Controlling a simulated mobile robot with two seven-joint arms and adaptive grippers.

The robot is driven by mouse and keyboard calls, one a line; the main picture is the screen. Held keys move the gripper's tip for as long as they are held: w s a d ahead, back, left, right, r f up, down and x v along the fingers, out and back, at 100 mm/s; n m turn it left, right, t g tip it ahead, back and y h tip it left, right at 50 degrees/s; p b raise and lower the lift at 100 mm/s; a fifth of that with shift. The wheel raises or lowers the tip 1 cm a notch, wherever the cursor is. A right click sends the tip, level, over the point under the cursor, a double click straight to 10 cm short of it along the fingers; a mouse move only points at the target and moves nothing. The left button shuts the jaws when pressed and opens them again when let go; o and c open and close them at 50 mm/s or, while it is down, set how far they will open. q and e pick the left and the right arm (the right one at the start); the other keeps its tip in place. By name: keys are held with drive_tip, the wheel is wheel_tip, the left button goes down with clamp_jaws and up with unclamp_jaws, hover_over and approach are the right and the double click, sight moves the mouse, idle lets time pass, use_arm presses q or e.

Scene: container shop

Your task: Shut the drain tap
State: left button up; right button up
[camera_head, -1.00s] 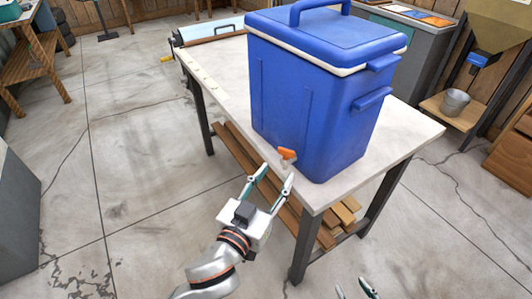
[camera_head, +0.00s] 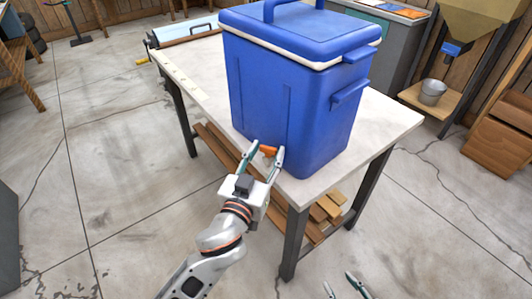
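A blue cooler (camera_head: 290,95) with a white-edged lid stands on the pale table. Its orange drain tap (camera_head: 268,151) is low on the side facing me, near the table's front edge. My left gripper (camera_head: 266,150) is at the tap, its two fingers apart with the orange handle between their tips. I cannot tell whether the fingers touch it. My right gripper (camera_head: 345,284) shows only its fingertips at the bottom edge, spread apart and empty.
The table top (camera_head: 385,122) has free room right of the cooler. Wooden planks (camera_head: 325,208) lie on the shelf below. A metal bucket (camera_head: 432,91) stands on a low wooden stand at the right.

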use_arm(q)
drive_tip(key=shift+c, duration=0.7)
drive_tip(key=c, duration=0.7)
drive_tip(key=shift+a+r+m+g+h+p, duration=0.1)
drive_tip(key=shift+r+m+g+h+p, duration=0.25)
drive_tip(key=shift+h+p, duration=0.3)
drive_tip(key=shift+w+a+m+g+h+p, duration=0.1)
drive_tip(key=shift+m+g+h+p, duration=0.15)
drive_tip(key=shift+m+h+p, duration=0.65)
drive_tip(key=shift+w+a+m+g+h+p, duration=0.1)
drive_tip(key=shift+m+g+h+p, duration=0.45)
drive_tip(key=shift+p, duration=0.65)
drive_tip(key=shift+w+a+f+m+g+h+p, duration=0.1)
drive_tip(key=shift+m+g+h+p, duration=0.25)
drive_tip(key=shift+g+h+p, duration=0.2)
drive_tip(key=shift+f+m+g+h+p, duration=0.1)
drive_tip(key=shift+m+g+h+p, duration=0.25)
drive_tip(key=shift+h, duration=0.3)
drive_tip(key=shift+m+g+h, duration=0.5)
drive_tip(key=shift+g, duration=0.15)
